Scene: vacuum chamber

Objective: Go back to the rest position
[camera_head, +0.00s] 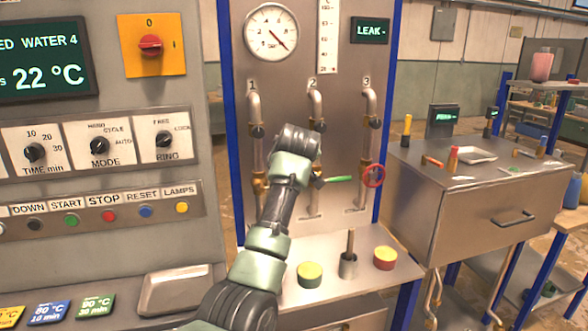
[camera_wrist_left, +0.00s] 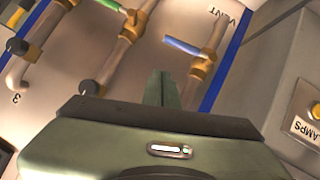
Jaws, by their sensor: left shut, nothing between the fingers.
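My left arm (camera_head: 272,215) rises from the bottom of the head view in front of the valve panel (camera_head: 333,110). Its gripper is hidden behind its own wrist there. In the left wrist view, the left gripper (camera_wrist_left: 162,88) has its fingers together with nothing between them. The fingers appear in front of the panel, below a blue valve handle (camera_wrist_left: 184,46) and apart from it in the picture. My right gripper is in neither view.
A green handle (camera_head: 338,179) and a red handwheel (camera_head: 374,176) stick out right of the arm.

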